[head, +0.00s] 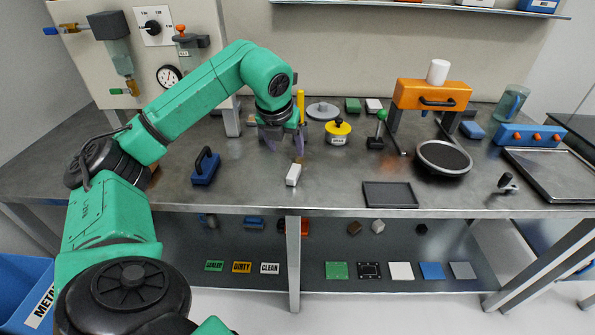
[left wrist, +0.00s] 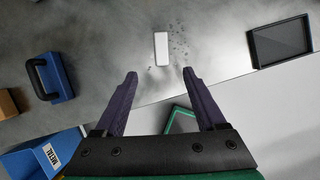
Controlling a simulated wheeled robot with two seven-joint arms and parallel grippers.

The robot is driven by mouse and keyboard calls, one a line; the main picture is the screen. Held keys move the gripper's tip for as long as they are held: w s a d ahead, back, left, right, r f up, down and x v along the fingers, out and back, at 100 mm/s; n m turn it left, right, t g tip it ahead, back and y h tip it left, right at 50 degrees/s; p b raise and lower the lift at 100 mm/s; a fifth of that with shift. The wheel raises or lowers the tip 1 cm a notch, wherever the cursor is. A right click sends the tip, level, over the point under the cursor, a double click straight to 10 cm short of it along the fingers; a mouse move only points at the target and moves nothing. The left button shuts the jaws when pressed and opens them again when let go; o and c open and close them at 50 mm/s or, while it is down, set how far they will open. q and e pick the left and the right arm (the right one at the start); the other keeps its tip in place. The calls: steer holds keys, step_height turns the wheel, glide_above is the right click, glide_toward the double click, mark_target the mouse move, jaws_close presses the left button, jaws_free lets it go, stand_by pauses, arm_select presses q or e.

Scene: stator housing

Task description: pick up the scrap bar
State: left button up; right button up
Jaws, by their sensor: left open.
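A small pale bar (head: 293,175), which looks like the scrap bar, lies on the grey metal workbench near its front edge. In the left wrist view the bar (left wrist: 161,49) is white, upright in the picture, with dark specks scattered around it. My left gripper (head: 285,146) is above the bench, behind the bar in the head view. In the left wrist view its two purple fingers (left wrist: 160,76) are spread apart with nothing between them, and the bar shows just beyond the fingertips. My right gripper is not in view.
A blue block with a black handle (head: 206,167) stands left of the bar, and a dark shallow tray (head: 390,194) lies to the right. A yellow-topped container (head: 338,131) stands farther back. A blue bin labelled METAL (head: 25,285) stands on the floor at left.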

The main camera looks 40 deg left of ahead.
arm_select(q)
glide_toward(293, 171)
steer(key=f, duration=0.1)
steer(key=p+x, duration=0.1)
steer(key=x, duration=0.3)
steer(key=p+x, duration=0.1)
steer(key=x, duration=0.2)
steer(key=shift+w+a+p, duration=0.1)
steer(key=shift+w+p, duration=0.2)
steer(key=shift+w+a+f, duration=0.1)
steer(key=shift+w+f, duration=0.05)
steer(key=shift+f, duration=0.3)
steer(key=shift+r, duration=0.1)
jaws_close()
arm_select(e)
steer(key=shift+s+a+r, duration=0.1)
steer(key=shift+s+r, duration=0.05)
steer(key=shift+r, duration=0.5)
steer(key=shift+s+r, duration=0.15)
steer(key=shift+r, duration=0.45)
